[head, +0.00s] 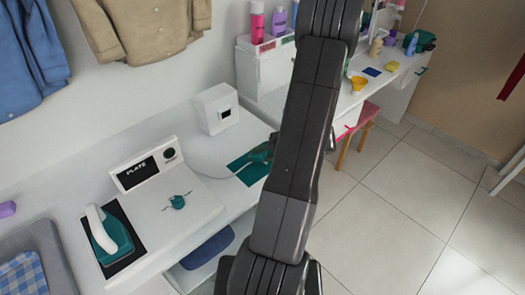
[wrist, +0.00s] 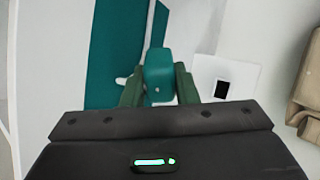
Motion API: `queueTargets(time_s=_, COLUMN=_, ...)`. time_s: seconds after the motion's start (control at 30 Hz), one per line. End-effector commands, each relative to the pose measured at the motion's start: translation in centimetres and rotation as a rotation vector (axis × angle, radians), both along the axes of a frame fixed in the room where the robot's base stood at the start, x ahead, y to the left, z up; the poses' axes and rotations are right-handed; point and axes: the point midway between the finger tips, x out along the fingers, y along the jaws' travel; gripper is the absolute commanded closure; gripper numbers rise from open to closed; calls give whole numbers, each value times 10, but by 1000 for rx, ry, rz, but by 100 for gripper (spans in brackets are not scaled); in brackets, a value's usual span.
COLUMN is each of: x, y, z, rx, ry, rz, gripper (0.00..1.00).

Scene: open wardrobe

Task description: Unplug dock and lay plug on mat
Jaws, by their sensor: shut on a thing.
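My gripper (wrist: 159,88) is shut on a teal plug (wrist: 158,70), which sits between its two dark green fingers in the wrist view. The white dock (head: 214,109) stands on the counter in the head view, with an empty-looking dark socket. Its dark square opening shows right of my gripper in the wrist view (wrist: 222,90). The plug is apart from the dock. The teal mat (head: 244,173) lies right of and nearer than the dock. It shows left of and behind the plug in the wrist view (wrist: 112,55). I cannot tell whether the plug touches the mat.
My arm covers the counter's right end. A vanity with bottles and a pink-topped stool (head: 360,118) stand beyond.

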Motion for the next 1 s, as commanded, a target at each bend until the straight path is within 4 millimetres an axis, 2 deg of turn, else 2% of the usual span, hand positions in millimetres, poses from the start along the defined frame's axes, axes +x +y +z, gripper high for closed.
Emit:
queueTargets(time_s=0.37, x=0, y=0, z=-3, rx=0, ry=-1, rz=-1, gripper=100)
queueTargets(time_s=0.4, x=0, y=0, z=-3, rx=0, ry=-1, rz=-1, gripper=70)
queueTargets(time_s=0.5, x=0, y=0, z=-3, rx=0, ry=-1, rz=-1, gripper=50)
queueTargets(time_s=0.83, x=0, y=0, z=-4, rx=-2, ry=1, rz=-1, gripper=48)
queueTargets(time_s=0.87, x=0, y=0, z=-4, rx=-2, ry=1, rz=-1, gripper=50)
queueTargets(time_s=0.9, x=-1, y=0, z=-5, rx=-1, ry=3, rz=0, gripper=44)
queueTargets(time_s=1.0, x=-1, y=0, z=-5, rx=-2, ry=3, rz=0, gripper=42)
